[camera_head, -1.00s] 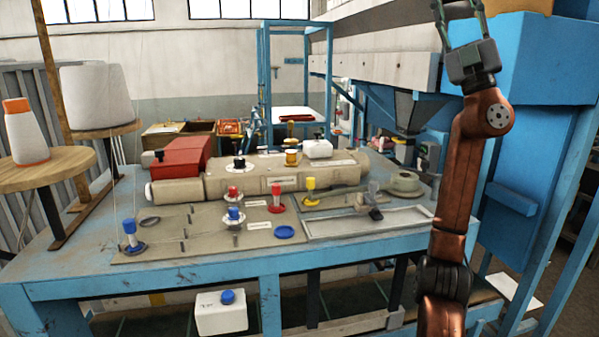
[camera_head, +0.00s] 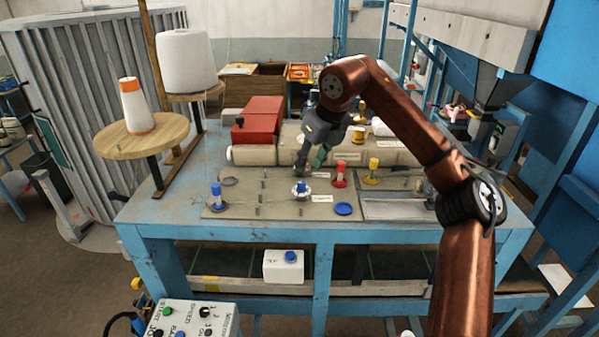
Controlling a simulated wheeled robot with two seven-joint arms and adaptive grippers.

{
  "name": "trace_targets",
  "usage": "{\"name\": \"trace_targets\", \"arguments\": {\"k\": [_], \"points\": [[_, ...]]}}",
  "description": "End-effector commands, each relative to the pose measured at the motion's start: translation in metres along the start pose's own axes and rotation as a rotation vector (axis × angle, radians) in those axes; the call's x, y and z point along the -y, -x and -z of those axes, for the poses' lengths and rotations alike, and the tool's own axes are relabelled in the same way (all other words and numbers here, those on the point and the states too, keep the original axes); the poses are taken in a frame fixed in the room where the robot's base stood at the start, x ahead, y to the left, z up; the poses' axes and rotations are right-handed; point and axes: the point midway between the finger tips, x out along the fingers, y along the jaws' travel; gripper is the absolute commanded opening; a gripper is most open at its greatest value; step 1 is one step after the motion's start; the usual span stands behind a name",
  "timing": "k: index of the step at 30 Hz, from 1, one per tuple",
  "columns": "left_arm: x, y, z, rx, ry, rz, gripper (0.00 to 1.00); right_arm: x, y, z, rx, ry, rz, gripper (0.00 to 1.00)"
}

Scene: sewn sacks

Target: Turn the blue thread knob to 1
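A small blue knob (camera_head: 301,187) on a pale round dial sits near the middle of the grey panel (camera_head: 265,208) on the blue bench. Its dial markings are too small to read. My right gripper (camera_head: 309,166) hangs just above and behind the knob in the picture, fingers pointing down. Its fingers look apart with nothing between them. I cannot tell whether a finger touches the knob. My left gripper is not in view.
Another blue knob (camera_head: 216,196) stands at the panel's left. Red (camera_head: 340,176) and yellow (camera_head: 372,172) levers stand to the right, and a flat blue disc (camera_head: 343,209) lies in front. Thread cones stand on round wooden stands (camera_head: 140,142) at left. A control box (camera_head: 190,318) is low in front.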

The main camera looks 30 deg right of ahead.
Motion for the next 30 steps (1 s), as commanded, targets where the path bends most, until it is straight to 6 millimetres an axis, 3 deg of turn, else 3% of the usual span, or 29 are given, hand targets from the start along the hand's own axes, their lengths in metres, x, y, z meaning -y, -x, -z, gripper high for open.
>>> {"name": "trace_targets", "arguments": {"k": [9, 15, 25, 30], "points": [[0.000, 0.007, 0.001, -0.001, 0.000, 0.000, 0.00, 0.001, -0.048, 0.001, -0.005, -0.001, 0.000, 0.35], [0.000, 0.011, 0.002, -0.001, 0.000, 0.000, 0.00, 0.000, -0.069, 0.000, -0.001, -0.001, -0.001, 0.35], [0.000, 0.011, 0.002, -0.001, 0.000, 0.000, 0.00, -0.001, -0.074, 0.000, 0.001, -0.002, -0.002, 0.35], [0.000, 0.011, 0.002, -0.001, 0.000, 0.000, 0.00, -0.001, -0.074, 0.000, 0.001, -0.002, -0.002, 0.24]]}}
